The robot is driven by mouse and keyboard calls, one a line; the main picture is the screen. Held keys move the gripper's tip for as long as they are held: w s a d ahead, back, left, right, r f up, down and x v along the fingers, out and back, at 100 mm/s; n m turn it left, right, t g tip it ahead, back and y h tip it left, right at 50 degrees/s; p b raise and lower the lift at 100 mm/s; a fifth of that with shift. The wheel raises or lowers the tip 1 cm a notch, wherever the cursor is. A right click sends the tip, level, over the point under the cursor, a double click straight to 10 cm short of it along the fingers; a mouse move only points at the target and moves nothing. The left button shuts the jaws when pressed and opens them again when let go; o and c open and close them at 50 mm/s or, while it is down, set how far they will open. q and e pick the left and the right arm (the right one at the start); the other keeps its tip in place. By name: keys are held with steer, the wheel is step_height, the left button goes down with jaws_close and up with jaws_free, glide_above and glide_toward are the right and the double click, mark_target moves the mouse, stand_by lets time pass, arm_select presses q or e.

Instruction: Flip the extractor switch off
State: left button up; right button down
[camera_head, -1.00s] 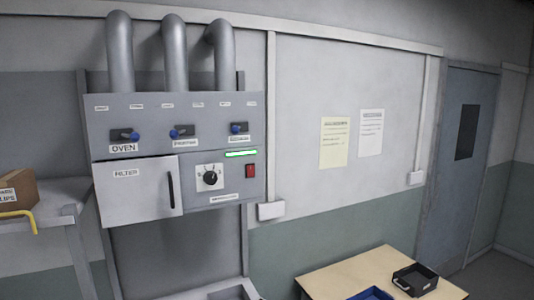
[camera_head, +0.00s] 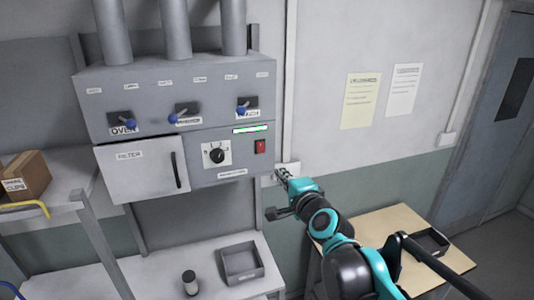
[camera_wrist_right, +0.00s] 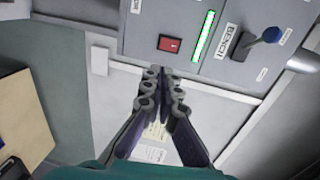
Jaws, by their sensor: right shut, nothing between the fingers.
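The grey extractor panel (camera_head: 150,85) hangs on the wall at the left in the head view. A red rocker switch (camera_head: 260,147) sits at its lower right, below a lit green bar (camera_head: 250,129); the switch also shows in the right wrist view (camera_wrist_right: 170,44), ahead of the fingertips. A black rotary knob (camera_head: 217,156) is left of the switch. Three blue-tipped levers line the panel; the right one (camera_head: 242,110) is nearest the switch. My right gripper (camera_head: 280,174) is shut and empty, below and right of the switch, apart from it. My left gripper is not in view.
A white filter door (camera_head: 140,178) with a dark handle is at the panel's lower left. A shelf with a cardboard box (camera_head: 26,174) stands left. A grey tray (camera_head: 241,262) and a dark can (camera_head: 190,282) rest on the lower bench. A wooden table (camera_head: 375,228) is right.

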mark_target(261, 153)
steer(key=p+x, duration=0.2)
steer(key=x, duration=1.2)
steer(key=shift+p, duration=0.4)
steer(key=shift+w, duration=0.1)
steer(key=shift+w+a+f+b, duration=0.15)
steer(key=shift+w+f+b, duration=0.2)
steer(key=shift+b, duration=0.25)
steer(key=shift+r, duration=0.15)
steer(key=shift+s, duration=0.1)
